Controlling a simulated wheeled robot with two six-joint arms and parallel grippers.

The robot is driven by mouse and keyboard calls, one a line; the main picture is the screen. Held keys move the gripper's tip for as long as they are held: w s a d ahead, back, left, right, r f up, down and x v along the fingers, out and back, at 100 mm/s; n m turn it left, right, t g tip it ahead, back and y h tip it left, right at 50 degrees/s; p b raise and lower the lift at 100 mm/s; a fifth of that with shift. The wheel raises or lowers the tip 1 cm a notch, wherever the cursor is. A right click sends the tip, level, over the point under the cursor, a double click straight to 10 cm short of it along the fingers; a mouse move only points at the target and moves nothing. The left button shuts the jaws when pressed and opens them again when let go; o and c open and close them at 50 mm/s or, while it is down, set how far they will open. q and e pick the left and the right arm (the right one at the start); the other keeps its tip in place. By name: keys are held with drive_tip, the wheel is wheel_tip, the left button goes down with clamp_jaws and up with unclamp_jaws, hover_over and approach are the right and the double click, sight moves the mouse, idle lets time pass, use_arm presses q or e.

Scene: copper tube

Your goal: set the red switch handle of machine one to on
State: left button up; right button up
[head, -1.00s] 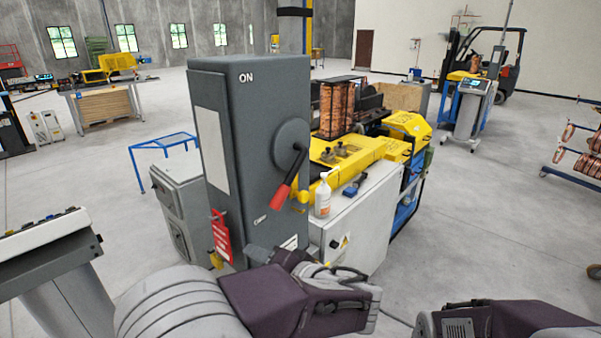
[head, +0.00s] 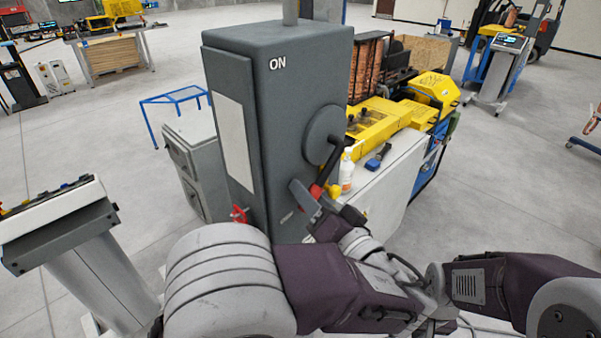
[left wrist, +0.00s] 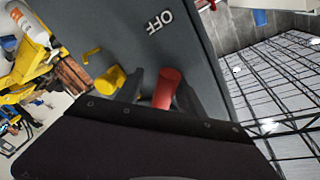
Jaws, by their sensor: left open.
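The machine's switch box (head: 285,110) is a tall dark grey cabinet with "ON" at its upper front. A round hub on its face carries a black lever that slants down to a red handle (head: 317,190). The handle points down, toward the "OFF" mark seen in the left wrist view. My left gripper (head: 323,202) is open at the handle, one finger on each side in the head view. In the left wrist view the red handle (left wrist: 167,88) lies between the fingers; whether they touch it is unclear. My right gripper is not visible.
A yellow fitting (left wrist: 110,80) sits beside the fingers on the box face. A white bottle (head: 346,170) stands on the light cabinet right of the box, near a yellow machine (head: 385,122). A grey console (head: 60,222) stands at left.

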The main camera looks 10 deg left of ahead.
use_arm(q)
drive_tip(key=shift+s+d+r, duration=0.1)
drive_tip(key=shift+s+r, duration=0.05)
drive_tip(key=shift+r, duration=0.05)
drive_tip(key=shift+s+d+r, duration=0.15)
drive_tip(key=shift+s+d, duration=0.1)
drive_tip(key=shift+s, duration=0.4)
drive_tip(key=shift+w+a, duration=0.15)
drive_tip(key=shift+a, duration=0.05)
drive_tip(key=c, duration=0.4)
drive_tip(key=shift+w, duration=0.2)
clamp_jaws()
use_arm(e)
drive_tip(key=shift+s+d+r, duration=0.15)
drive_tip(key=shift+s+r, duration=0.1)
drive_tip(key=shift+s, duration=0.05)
